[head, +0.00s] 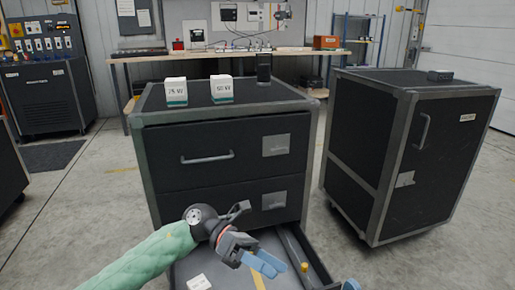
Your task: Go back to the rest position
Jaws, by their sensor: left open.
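My left gripper (268,264) has a dark body and light-blue fingers. It is open with nothing seen between the fingers. It reaches in from the bottom left on my green-sleeved arm and is in front of the black cabinet (222,165), over its pulled-out bottom drawer (318,268). I cannot tell whether it touches anything in the drawer. My right gripper is not clearly seen; a small light-blue piece shows at the bottom edge, and I cannot tell what it is.
Two white-and-green boxes (176,92) (221,89) and a dark upright object (264,69) stand on the cabinet. The drawer holds a white item (199,283) and yellow pieces. A second black cabinet (400,150) stands right. A workbench (140,58) is behind.

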